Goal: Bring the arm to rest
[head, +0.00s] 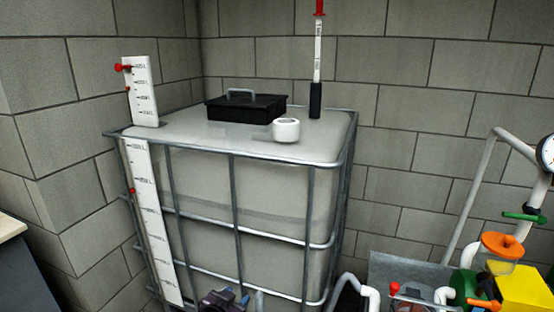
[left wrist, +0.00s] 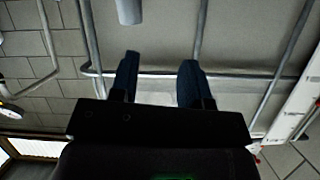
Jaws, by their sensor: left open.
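My left gripper (head: 242,299) shows only in part at the bottom edge of the head view, in front of the caged tank (head: 290,190). In the left wrist view its two dark fingers (left wrist: 157,82) stand apart with nothing between them. The tank's pale wall and grey cage bars lie beyond the fingertips, and the gripper appears clear of them. My right gripper is in neither view.
On the tank top are a black lidded box (head: 246,107), a white cap (head: 286,130) and a red-topped tube (head: 317,60). A white scale board (head: 152,220) runs down its left side. Pipes with coloured valves (head: 503,246) and a gauge (head: 546,153) stand at right.

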